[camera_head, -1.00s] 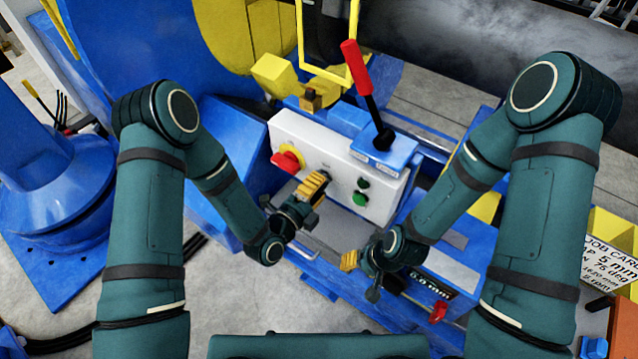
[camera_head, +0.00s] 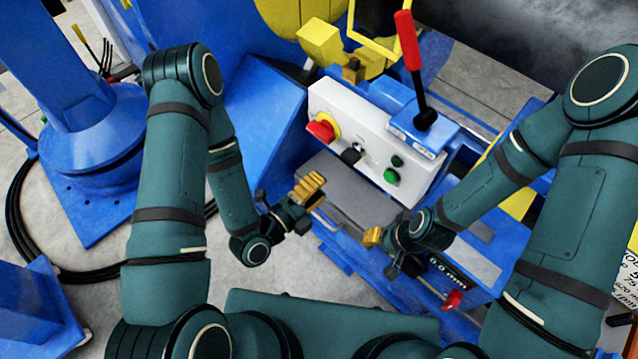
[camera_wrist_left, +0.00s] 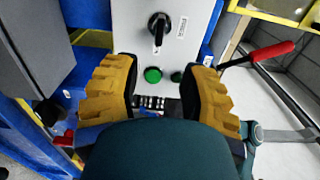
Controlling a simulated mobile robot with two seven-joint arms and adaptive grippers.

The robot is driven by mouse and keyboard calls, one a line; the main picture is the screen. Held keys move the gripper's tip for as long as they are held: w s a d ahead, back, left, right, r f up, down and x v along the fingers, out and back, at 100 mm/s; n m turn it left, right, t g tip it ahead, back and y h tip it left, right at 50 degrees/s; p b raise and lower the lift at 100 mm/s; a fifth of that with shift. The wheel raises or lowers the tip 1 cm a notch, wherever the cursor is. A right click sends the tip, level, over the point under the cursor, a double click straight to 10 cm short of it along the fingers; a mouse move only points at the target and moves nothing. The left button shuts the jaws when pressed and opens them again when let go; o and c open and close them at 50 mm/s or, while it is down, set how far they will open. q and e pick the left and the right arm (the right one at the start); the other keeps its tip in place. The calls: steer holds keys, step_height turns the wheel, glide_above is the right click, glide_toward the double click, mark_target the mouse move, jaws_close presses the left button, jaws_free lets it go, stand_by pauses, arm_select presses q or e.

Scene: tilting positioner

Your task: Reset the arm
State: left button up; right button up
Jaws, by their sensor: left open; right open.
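My left gripper (camera_head: 300,204) is open and empty in front of the white control panel, left of the middle of the head view. In the left wrist view its two yellow fingers (camera_wrist_left: 158,92) stand apart with nothing between them. My right gripper (camera_head: 378,245) is open and empty, lower right of the left one. The panel (camera_head: 335,103) carries a red and yellow switch (camera_head: 322,127), a black knob (camera_head: 352,153) and green buttons (camera_head: 391,177). A lever with a red grip (camera_head: 407,40) rises from a blue block beside the panel; neither gripper touches it.
Blue machine frame and a grey plate (camera_head: 350,190) lie below the panel. A yellow frame (camera_head: 385,45) stands behind it. A small red knob (camera_head: 452,300) sits near a readout below my right arm. Open grey floor (camera_head: 300,275) is at lower left.

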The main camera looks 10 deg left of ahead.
stand_by(0.3)
arm_select(q)
step_height(320, 180, down, 8)
steer(key=a+n+g+y, duration=0.2)
steer(key=n+g+y, duration=0.25)
steer(key=n, duration=0.65)
steer(key=s+f+n+g+y, duration=0.1)
steer(key=s+n+g, duration=0.2)
steer(key=n, duration=0.5)
steer(key=s+a+f+n+g+y, duration=0.1)
steer(key=s+n+g, duration=0.3)
steer(key=n, duration=0.4)
steer(key=shift+a+f+g, duration=0.15)
steer(key=shift+f+g, duration=0.15)
steer(key=shift+g, duration=0.35)
